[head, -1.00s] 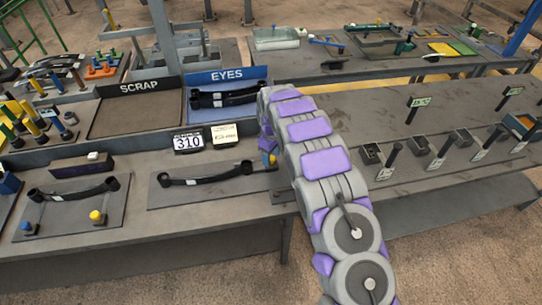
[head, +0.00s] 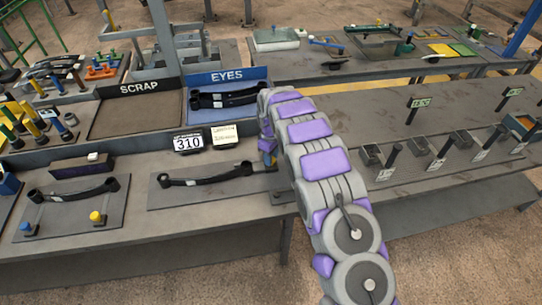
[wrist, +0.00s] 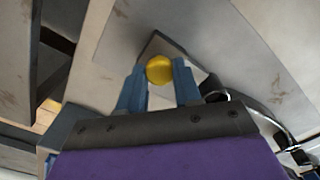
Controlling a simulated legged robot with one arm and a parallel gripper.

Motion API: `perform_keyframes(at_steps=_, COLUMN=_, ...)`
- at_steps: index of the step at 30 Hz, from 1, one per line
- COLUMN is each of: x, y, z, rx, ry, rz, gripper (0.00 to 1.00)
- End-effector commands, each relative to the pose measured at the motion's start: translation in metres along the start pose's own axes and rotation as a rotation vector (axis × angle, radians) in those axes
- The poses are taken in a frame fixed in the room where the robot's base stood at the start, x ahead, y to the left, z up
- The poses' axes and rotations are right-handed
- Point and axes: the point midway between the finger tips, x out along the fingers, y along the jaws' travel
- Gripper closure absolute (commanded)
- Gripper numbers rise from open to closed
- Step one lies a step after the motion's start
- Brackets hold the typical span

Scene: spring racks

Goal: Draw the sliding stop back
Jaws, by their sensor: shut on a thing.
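The sliding stop's yellow knob (wrist: 159,69) sits between the two blue fingertips of my gripper (wrist: 160,74) in the wrist view. My gripper is shut on it. In the head view my gripper (head: 268,152) is at the right end of a dark leaf spring (head: 205,176) on a flat grey plate (head: 165,200). My arm hides most of that end, and the stop's body is largely hidden. A dark spring eye (wrist: 217,97) shows just right of the fingers in the wrist view.
A second plate (head: 105,215) with a spring, a blue knob and a yellow knob (head: 96,217) lies at left. The bench front is clear.

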Motion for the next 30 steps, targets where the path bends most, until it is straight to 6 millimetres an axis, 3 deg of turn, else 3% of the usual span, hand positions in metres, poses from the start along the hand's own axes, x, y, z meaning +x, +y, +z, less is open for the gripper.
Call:
perform_keyframes(at_steps=7, x=0.000, y=0.001, z=0.001, rx=0.001, ry=0.000, rz=0.001, gripper=1.00)
perform_keyframes(at_steps=15, x=-0.001, y=0.026, z=0.026, rx=0.003, ry=-0.001, rz=-0.001, gripper=1.00)
perform_keyframes(at_steps=23, x=0.000, y=0.028, z=0.028, rx=0.002, ry=0.000, rz=0.001, gripper=1.00)
perform_keyframes(at_steps=24, x=0.000, y=0.028, z=0.028, rx=0.002, ry=0.000, rz=0.001, gripper=0.63)
perform_keyframes(at_steps=30, x=-0.001, y=0.027, z=0.028, rx=0.001, ry=0.001, rz=0.000, gripper=0.44)
